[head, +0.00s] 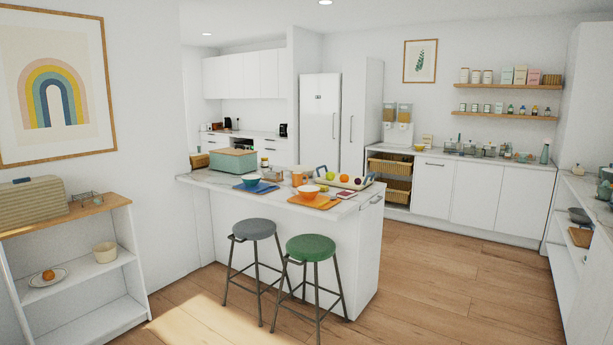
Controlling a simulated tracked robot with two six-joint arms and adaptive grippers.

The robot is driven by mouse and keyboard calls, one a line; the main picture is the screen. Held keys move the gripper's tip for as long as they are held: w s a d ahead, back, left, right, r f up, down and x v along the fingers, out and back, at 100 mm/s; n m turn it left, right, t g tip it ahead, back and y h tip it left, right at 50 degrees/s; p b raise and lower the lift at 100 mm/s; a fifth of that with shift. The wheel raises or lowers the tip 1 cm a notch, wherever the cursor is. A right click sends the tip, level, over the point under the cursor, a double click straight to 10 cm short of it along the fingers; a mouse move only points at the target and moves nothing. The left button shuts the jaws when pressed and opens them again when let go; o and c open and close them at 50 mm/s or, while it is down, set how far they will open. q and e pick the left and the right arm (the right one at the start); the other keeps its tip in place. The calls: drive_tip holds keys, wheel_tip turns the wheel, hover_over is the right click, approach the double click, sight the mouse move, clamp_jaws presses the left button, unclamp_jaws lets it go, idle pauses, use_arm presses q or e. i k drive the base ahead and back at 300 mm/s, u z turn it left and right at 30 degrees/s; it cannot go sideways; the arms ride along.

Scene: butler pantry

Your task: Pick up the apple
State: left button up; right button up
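A small green round fruit (330,175), which looks like an apple, sits in a tray (368,183) on the kitchen island. An orange fruit (344,178) and a dark purplish fruit (358,180) are beside it in the tray. Another orange-brown round fruit (48,274) rests on a white plate (61,279) on the left shelf; its kind is too small to tell. Neither of my grippers is in view.
A grey stool (254,229) and a green stool (311,248) stand before the island (347,237). The island top also holds a teal box (233,161), bowls and placemats. Open wooden floor (450,285) lies to the right.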

sight(329, 175)
drive_tip(key=u, duration=1.3)
drive_tip(key=i, duration=0.1)
drive_tip(key=z, duration=2.55)
drive_tip(key=i, duration=6.25)
